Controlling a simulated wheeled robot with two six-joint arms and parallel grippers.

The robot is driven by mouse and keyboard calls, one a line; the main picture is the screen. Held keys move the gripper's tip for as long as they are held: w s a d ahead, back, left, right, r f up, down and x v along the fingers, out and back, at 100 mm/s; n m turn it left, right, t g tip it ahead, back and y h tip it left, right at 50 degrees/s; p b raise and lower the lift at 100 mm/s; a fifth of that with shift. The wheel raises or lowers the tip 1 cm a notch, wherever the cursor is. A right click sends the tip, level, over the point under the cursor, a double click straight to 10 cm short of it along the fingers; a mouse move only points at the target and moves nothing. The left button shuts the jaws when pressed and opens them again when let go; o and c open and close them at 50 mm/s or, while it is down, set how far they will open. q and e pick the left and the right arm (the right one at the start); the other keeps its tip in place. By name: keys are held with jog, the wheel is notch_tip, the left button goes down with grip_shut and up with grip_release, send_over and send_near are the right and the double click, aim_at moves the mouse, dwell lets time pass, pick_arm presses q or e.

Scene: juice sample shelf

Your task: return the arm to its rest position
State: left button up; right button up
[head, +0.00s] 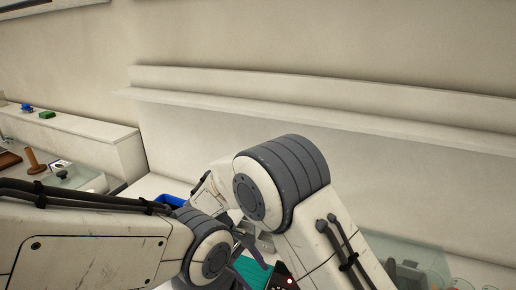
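My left arm comes in from the left and bends at a grey joint near the bottom middle. My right arm rises from the bottom right to a large grey joint, and a white link runs on to the left behind it. Dark and grey parts show between the two arms, low in the middle. I cannot tell which gripper they belong to, or whether it is open or shut. No held object can be made out. The arms hide much of the work surface.
A long empty wall shelf (310,108) runs across the back. A blue container (172,200) and a teal surface (250,272) show partly between the arms. A clear box (415,258) stands at the lower right. A side counter (75,138) at left bears small blue and green items.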

jog(key=s+d+m+y+b, duration=0.1)
jog(key=s+d+y+b, duration=0.1)
jog(key=s, duration=0.4)
jog(key=s+d+m+y+b, duration=0.1)
jog(key=s+d+y+b, duration=0.1)
jog(key=s+b, duration=0.2)
jog(key=s+d+r+m+t+y+b, duration=0.1)
jog(key=s+d+y+b, duration=0.1)
jog(key=s, duration=0.7)
jog(key=shift+s+y+b, duration=0.3)
jog(key=shift+s+b, duration=0.1)
jog(key=shift+b, duration=0.35)
